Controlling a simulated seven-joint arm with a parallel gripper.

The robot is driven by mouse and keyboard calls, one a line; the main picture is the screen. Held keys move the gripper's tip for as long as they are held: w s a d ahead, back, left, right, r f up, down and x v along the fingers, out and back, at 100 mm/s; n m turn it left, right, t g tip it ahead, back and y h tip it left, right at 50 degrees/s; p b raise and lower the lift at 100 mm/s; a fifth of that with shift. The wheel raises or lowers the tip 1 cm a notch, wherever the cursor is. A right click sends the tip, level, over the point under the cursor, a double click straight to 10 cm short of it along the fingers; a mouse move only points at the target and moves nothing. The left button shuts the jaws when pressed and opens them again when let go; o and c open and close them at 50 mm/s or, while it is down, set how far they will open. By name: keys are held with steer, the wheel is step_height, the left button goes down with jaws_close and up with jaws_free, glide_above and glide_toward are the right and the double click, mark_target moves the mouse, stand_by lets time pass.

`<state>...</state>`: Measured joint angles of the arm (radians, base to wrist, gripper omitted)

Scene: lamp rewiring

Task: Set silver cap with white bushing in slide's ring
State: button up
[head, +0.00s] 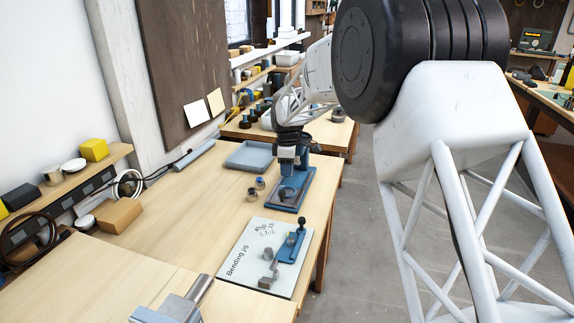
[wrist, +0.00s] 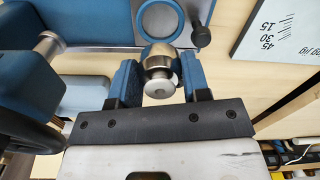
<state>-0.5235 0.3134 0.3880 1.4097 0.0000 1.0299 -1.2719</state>
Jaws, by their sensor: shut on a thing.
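My gripper (wrist: 161,78) has its two blue fingers shut on the silver cap (wrist: 158,54). A paler round stub (wrist: 159,86), perhaps the bushing, sticks out of the cap toward the wrist camera. The cap looks apart from the ring, but the height gap cannot be told. In the head view my gripper (head: 287,163) hangs over the blue press (head: 292,190), and the held cap is hard to make out there.
Two small metal caps (head: 251,195) (head: 260,183) stand on the bench left of the press. A blue-grey tray (head: 250,156) lies behind them. The bending jig board (head: 243,270) is in front. A dark knob (wrist: 202,36) stands right of the ring.

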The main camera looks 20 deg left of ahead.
steer(key=shift+f, duration=3.55)
steer(key=shift+f, duration=0.4)
steer(key=o, duration=1.1)
steer(key=shift+c, duration=0.2)
steer(key=shift+r, duration=3.95)
steer(key=shift+r, duration=0.1)
steer(key=shift+r, duration=4.4)
